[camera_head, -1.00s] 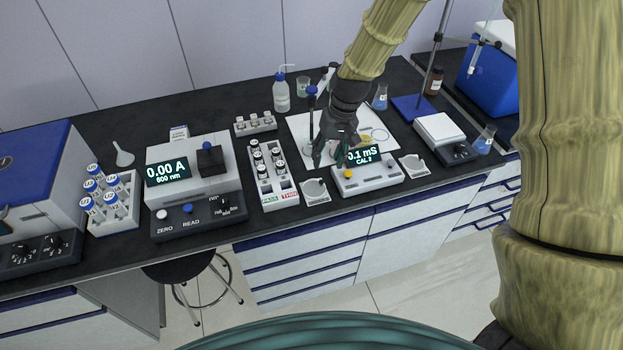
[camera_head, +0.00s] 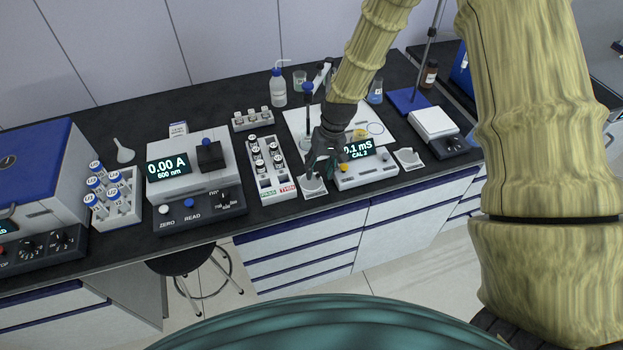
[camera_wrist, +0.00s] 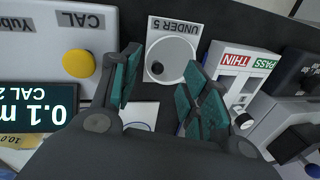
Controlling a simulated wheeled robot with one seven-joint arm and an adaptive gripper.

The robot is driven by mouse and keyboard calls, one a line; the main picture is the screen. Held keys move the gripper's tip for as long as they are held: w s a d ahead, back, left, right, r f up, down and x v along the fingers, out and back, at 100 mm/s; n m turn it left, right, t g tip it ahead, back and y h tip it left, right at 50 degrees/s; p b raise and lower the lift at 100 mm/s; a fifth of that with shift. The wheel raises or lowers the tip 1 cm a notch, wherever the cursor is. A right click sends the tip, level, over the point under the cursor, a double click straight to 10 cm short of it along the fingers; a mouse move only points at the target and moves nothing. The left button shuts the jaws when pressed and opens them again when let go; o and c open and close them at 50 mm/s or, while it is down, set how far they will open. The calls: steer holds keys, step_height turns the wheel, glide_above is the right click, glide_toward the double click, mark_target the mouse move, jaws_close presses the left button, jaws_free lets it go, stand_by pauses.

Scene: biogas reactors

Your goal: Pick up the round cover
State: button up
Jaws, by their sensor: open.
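In the head view the same round piece (camera_head: 313,184) sits at the bench's front, left of the conductivity meter. My gripper (camera_wrist: 163,82) is open and empty. Its two teal-padded fingers stand on either side of the cover in the wrist picture, apart from it. In the head view my gripper (camera_head: 322,164) is above and just behind the cover, partly hiding it.
The conductivity meter (camera_head: 366,173) stands close on the right, with a similar round piece (camera_head: 408,157) beyond it. The PASS/THIN vial rack (camera_head: 266,172) is close on the left. A stand with a blue-topped rod (camera_head: 308,100) is behind.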

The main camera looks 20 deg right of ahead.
mark_target(318, 175)
steer(key=shift+a+f+p, duration=0.15)
steer(key=shift+f+p, duration=0.15)
steer(key=shift+f, duration=0.5)
steer(key=shift+a+f+p, duration=0.15)
steer(key=shift+f+p, duration=0.15)
steer(key=shift+f, duration=0.45)
jaws_close()
